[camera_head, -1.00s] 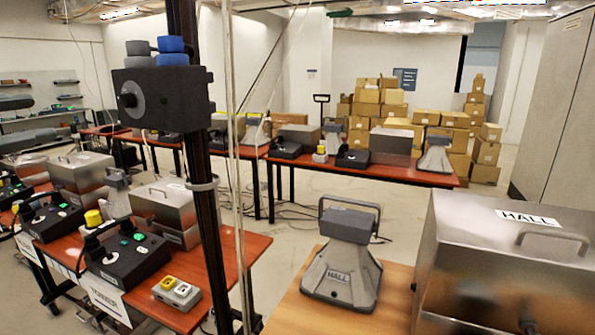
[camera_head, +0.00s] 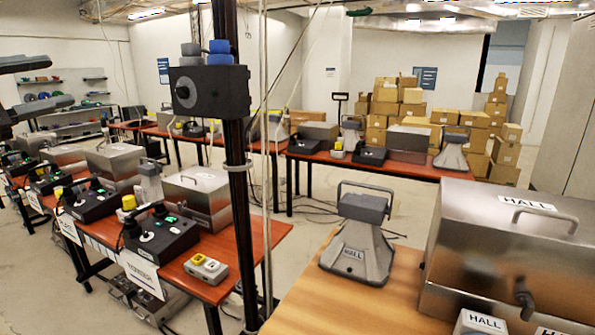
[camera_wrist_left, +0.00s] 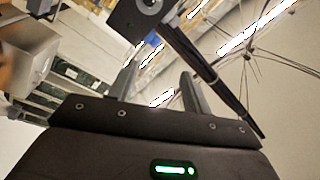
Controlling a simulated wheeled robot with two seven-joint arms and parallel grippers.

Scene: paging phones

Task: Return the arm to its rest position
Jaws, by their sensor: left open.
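My left gripper (camera_head: 66,79) shows at the upper left edge of the head view. Its two dark fingers are apart with nothing between them, raised in front of the back wall and shelves. In the left wrist view the gripper (camera_wrist_left: 158,76) also has its fingers apart and empty, tilted against the ceiling. A green light glows on its dark body. The rest of the left arm is out of the head view. My right gripper is in neither view.
A dark post (camera_head: 236,190) carries a black box (camera_head: 210,92). A wooden table (camera_head: 345,305) holds a grey HALL device (camera_head: 357,250) and a metal HALL case (camera_head: 505,250). A red table (camera_head: 240,245) at left holds control boxes (camera_head: 160,235). Stacked cartons (camera_head: 400,105) stand behind.

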